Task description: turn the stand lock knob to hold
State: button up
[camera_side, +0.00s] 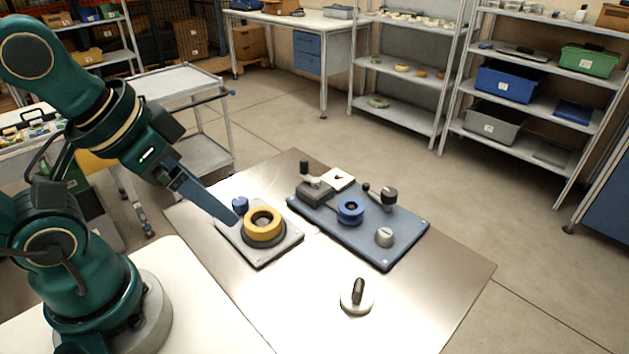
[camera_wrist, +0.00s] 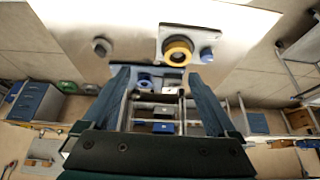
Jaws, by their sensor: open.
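A blue knob (camera_side: 240,205) stands on a light grey plate (camera_side: 262,260) beside a yellow reel (camera_side: 264,223); it looks like the stand lock knob, though no label is legible. In the wrist view, the knob (camera_wrist: 206,54) is right of the yellow reel (camera_wrist: 178,47). My gripper (camera_side: 234,220) appears at the left edge of the plate, close to the knob in the side view; touching cannot be told. In the wrist view, my gripper (camera_wrist: 160,73) has its fingers wide apart with nothing gripped. The knob lies outside the finger gap, beyond the right fingertip.
A blue plate (camera_side: 400,240) right of the stand carries a blue reel (camera_side: 350,210), a silver knob (camera_side: 384,237), a black-topped post (camera_side: 389,197) and a grey block (camera_side: 315,192). A black-handled round disc (camera_side: 357,297) sits near the front. The metal table (camera_side: 450,285) is otherwise clear.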

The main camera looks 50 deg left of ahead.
jog(key=shift+c, duration=0.9)
jog(key=n+g, duration=0.6)
jog(key=n, duration=0.9)
send_over(239, 200)
notch_tip(239, 200, down, 8)
jog(key=shift+d+f, duration=0.1)
jog(key=shift+f, duration=2.65)
